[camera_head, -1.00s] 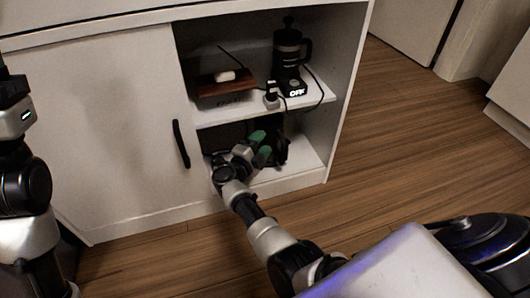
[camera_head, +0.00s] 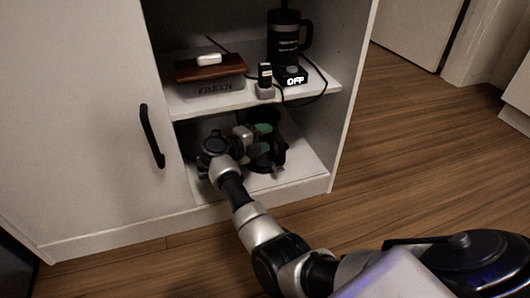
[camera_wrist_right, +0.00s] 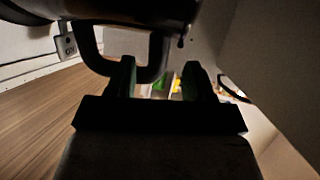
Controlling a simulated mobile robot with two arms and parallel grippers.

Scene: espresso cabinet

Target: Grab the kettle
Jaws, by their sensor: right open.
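A dark object that looks like the kettle (camera_head: 273,164) sits on the lower shelf of the open cabinet, partly hidden by my right gripper. My right gripper (camera_head: 262,139), with green fingertips, reaches into the lower compartment and is open beside the kettle. In the right wrist view, the open fingers (camera_wrist_right: 160,79) point towards a black looped handle (camera_wrist_right: 155,62) under a dark body. Part of the handle shows in the gap between the fingertips; I cannot tell whether they touch it. My left gripper is out of view.
The upper shelf (camera_head: 215,100) sits close above my right gripper. It holds a black press-like pot (camera_head: 284,45) by an "OFF" display, a wooden-topped box (camera_head: 210,70) and a cable. A closed door (camera_head: 80,120) with a black handle is at left. Wooden floor is clear at right.

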